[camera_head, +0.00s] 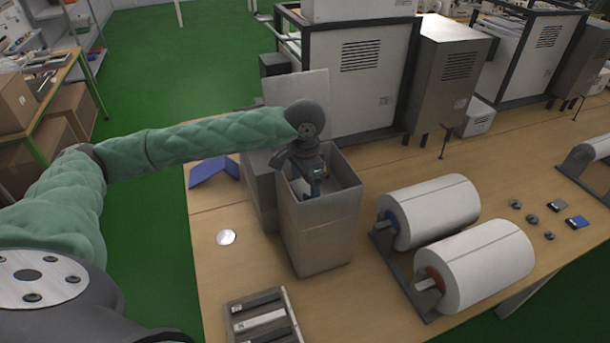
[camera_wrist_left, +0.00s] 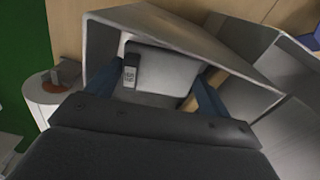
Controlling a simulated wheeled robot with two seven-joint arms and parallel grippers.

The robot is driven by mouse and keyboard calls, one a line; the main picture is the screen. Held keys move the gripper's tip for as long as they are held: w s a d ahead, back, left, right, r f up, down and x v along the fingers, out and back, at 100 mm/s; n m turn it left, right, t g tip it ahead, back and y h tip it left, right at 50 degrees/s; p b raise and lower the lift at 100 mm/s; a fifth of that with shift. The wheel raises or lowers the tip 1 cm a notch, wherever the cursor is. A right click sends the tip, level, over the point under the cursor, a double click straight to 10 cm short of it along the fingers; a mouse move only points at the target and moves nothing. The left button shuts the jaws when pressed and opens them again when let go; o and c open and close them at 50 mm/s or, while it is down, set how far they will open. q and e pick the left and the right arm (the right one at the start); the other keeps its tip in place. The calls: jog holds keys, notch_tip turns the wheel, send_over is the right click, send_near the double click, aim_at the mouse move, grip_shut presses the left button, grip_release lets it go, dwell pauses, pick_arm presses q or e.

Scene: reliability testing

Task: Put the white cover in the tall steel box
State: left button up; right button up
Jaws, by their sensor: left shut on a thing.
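The tall steel box (camera_head: 325,235) stands upright and open-topped on the table in the head view. Its grey walls (camera_wrist_left: 235,65) surround my gripper in the left wrist view. My left gripper (camera_head: 313,187) points down inside the box's mouth. Its blue fingers are shut on a pale, flat piece, which looks like the white cover (camera_wrist_left: 168,66); a small dark label or display shows at its left edge. The piece is between the fingers and within the box opening. The box walls and my gripper hide most of it in the head view. My right gripper is not in view.
A second grey box (camera_head: 262,190) stands against the steel box's left side. Two large white rolls (camera_head: 440,210) on stands are to the right. A slotted tray (camera_head: 262,318) and a round white disc (camera_head: 226,237) lie nearer. A large white machine (camera_head: 355,85) stands behind.

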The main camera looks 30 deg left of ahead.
aim_at(305, 189)
pick_arm(q)
notch_tip(305, 189, down, 3)
jog(key=shift+f, duration=0.75)
jog(key=o, duration=0.8)
jog(key=shift+o, duration=0.5)
